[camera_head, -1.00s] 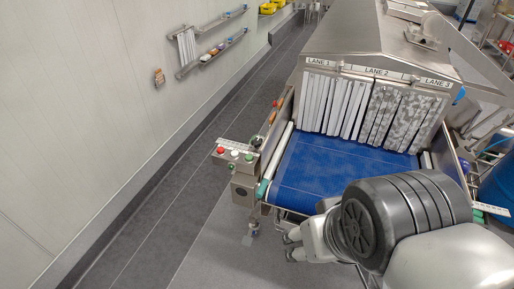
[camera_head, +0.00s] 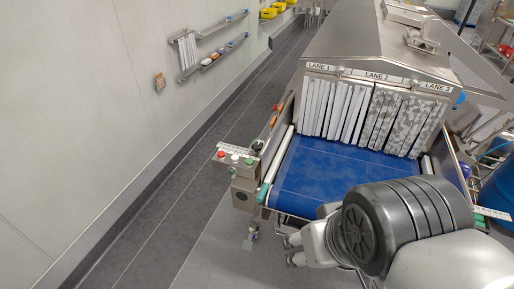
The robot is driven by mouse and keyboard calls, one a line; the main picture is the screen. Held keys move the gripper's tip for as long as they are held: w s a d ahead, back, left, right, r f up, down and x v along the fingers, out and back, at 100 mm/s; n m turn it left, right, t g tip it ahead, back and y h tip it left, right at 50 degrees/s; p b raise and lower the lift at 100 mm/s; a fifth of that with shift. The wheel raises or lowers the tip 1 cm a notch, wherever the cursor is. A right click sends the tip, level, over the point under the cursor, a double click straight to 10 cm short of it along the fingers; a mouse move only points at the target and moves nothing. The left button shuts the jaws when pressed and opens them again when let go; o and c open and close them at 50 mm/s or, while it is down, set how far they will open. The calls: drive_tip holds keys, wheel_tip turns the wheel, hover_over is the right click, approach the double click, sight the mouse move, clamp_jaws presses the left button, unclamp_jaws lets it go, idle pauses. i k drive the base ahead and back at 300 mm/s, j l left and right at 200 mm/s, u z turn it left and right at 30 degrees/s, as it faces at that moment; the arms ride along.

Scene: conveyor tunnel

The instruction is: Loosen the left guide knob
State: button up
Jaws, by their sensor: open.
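The left guide rail (camera_head: 281,151) is a pale bar along the left edge of the blue conveyor belt (camera_head: 325,174). A small dark round part (camera_head: 257,142) sits just outside it, above the button box; it may be the left guide knob, but it is too small to be sure. My gripper (camera_head: 289,250) is in front of the belt's near edge, low in the picture, with its fingers pointing left. It is open and nothing shows between the fingers. It is well apart from the dark part and the rail.
A button box (camera_head: 241,173) with red, white and green buttons stands at the belt's near left corner. Strip curtains (camera_head: 375,113) hang at the tunnel mouth under lane labels. The grey floor (camera_head: 160,205) between machine and wall is clear. Shelves (camera_head: 213,50) hang on the wall.

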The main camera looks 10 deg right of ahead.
sight(258, 146)
drive_tip(key=i+j+z, duration=0.4)
drive_tip(key=i+j, duration=0.4)
drive_tip(key=i, duration=0.1)
